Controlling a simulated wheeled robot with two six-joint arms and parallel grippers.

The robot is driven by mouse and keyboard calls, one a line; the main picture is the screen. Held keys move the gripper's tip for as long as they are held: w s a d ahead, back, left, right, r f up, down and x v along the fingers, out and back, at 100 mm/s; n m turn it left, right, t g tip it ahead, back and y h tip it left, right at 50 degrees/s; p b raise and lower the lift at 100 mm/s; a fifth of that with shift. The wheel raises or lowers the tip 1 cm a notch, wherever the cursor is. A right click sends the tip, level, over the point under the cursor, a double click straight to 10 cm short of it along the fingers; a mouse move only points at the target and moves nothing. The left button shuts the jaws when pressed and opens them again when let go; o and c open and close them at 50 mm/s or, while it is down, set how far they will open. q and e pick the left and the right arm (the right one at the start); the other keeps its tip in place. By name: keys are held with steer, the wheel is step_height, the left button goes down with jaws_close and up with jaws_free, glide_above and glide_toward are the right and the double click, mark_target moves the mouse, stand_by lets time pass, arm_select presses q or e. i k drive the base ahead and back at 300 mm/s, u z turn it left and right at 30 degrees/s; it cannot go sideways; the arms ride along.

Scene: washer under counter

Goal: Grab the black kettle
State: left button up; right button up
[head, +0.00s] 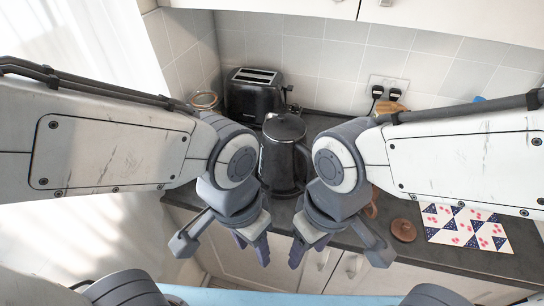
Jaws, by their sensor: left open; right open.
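The black kettle (284,150) stands upright on the dark counter in the middle of the head view, with its lid on top. Its lower sides are partly hidden by my two wrists. My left gripper (218,246) is open and empty, in front of the kettle and to its left. My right gripper (341,250) is open and empty, in front of the kettle and to its right. Neither gripper appears to touch the kettle.
A black toaster (254,96) stands behind the kettle to the left, beside a round-lidded jar (205,100). A wall socket with black plugs (387,93) is behind. A brown round lid (403,230) and a patterned mat (468,228) lie right on the counter (520,262).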

mark_target(282, 165)
steer(key=u, duration=2.25)
steer(key=k, duration=0.7)
steer(key=z, duration=1.55)
steer(key=i, duration=0.5)
